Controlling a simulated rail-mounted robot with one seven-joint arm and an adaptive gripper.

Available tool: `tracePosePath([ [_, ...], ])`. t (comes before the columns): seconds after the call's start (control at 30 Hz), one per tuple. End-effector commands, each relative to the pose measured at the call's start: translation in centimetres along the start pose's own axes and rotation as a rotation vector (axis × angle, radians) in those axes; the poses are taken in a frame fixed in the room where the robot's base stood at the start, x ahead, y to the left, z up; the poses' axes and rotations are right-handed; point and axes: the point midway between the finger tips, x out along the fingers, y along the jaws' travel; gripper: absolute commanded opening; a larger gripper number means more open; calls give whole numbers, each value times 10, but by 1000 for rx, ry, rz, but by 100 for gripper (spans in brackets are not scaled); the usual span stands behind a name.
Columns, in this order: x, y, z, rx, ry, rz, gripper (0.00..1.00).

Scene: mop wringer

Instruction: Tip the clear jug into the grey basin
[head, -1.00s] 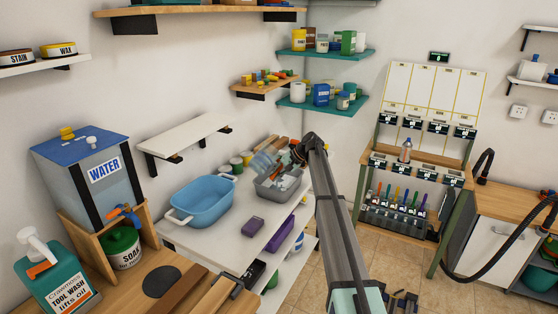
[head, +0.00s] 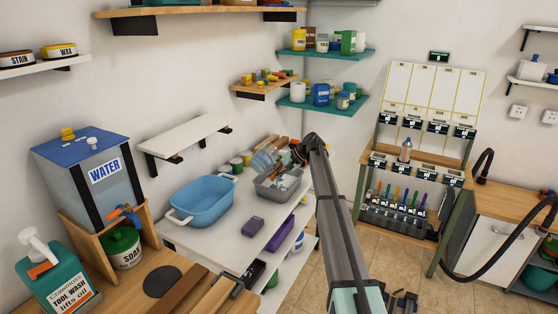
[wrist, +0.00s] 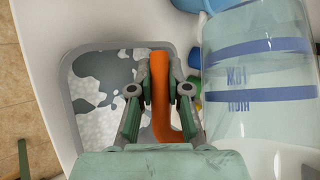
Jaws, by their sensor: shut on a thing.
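My gripper (wrist: 159,92) is shut on the orange handle (wrist: 160,70) of the clear jug (wrist: 258,72), which has blue bands and blue lettering. In the head view the jug (head: 263,161) is tilted at the far end of my arm, above the left rear part of the grey basin (head: 272,194). In the wrist view the basin (wrist: 69,115) lies below the gripper and left of the jug. Its inside shows pale, speckled contents with dark grey patches. Any liquid inside or leaving the jug cannot be made out. The gripper hides part of the basin.
A blue tub (head: 203,201) stands left of the basin on the white bench (head: 213,243). A dark purple block (head: 253,227) and a purple item (head: 279,234) lie nearer the front. Small pots (head: 237,165) stand behind. A white wall shelf (head: 187,134) hangs to the left.

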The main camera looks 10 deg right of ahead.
Motion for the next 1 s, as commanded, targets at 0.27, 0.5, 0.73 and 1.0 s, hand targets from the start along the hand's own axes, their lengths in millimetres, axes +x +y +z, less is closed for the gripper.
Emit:
tracePosePath([
  [0.27, -1, -2, 1, 9, -12, -11, 0],
  [0.5, -1, -2, 2, 16, -21, -20, 0],
  [0.73, -1, -3, 2, 24, -31, -30, 0],
  [1.0, -1, -4, 3, 32, -41, -40, 0],
])
